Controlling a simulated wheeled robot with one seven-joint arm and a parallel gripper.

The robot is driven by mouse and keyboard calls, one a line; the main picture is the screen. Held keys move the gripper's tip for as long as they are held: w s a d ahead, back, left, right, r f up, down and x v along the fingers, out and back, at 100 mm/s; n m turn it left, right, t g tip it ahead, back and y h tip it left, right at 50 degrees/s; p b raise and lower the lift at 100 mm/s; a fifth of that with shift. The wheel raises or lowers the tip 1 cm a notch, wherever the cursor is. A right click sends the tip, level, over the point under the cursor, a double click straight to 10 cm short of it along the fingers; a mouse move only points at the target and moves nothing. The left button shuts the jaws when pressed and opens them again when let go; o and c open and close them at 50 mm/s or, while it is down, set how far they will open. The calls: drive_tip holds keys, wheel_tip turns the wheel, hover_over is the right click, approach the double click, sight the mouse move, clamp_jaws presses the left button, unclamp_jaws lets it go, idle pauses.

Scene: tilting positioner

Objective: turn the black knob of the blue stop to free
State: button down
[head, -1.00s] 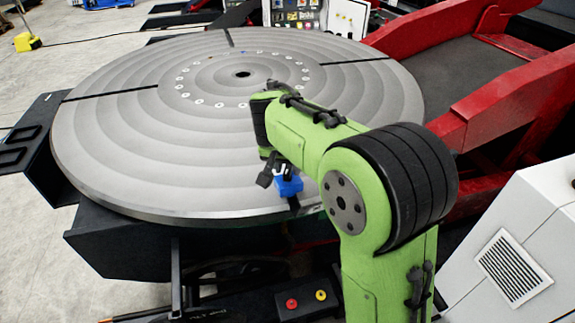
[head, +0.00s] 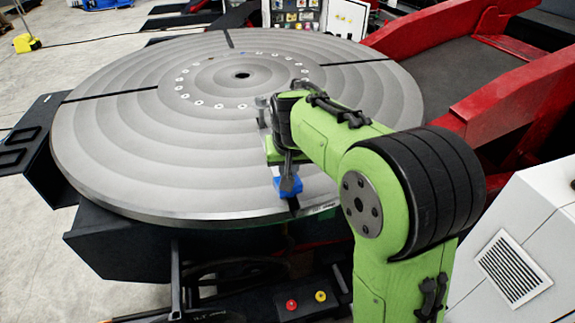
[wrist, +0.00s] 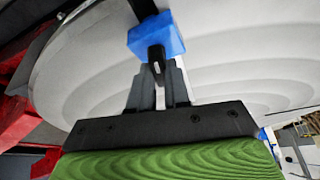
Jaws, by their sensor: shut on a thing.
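The blue stop (head: 288,187) sits at the near rim of the big round grey table (head: 130,165). In the wrist view, the blue stop (wrist: 160,36) is at top centre, with its black knob (wrist: 156,55) facing my gripper and a small pale mark on it. My gripper (wrist: 157,70) has its two dark fingertips closed around the end of the knob. In the head view, my gripper (head: 286,172) is right at the stop, and the knob is mostly hidden by it. I cannot read the knob's setting.
A red frame (head: 500,90) stands to the right, and a white cabinet (head: 530,240) with a vent is at lower right. A red button (head: 291,305) and a yellow button (head: 320,296) sit below the table. The table top is otherwise clear.

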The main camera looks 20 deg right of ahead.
drive_tip(key=shift+d+n+y+p, duration=0.1)
drive_tip(key=shift+n+y+p, duration=0.4)
drive_tip(key=shift+n, duration=1.1)
drive_tip(key=c, duration=1.1)
unclamp_jaws()
drive_tip(key=p+v, duration=0.1)
drive_tip(key=v, duration=0.4)
drive_tip(key=p+v, duration=0.2)
drive_tip(key=v, duration=0.3)
drive_tip(key=p+v, duration=0.1)
drive_tip(key=v, duration=0.4)
drive_tip(key=shift+d+r+p, duration=0.25)
drive_tip(key=shift+r+p, duration=0.15)
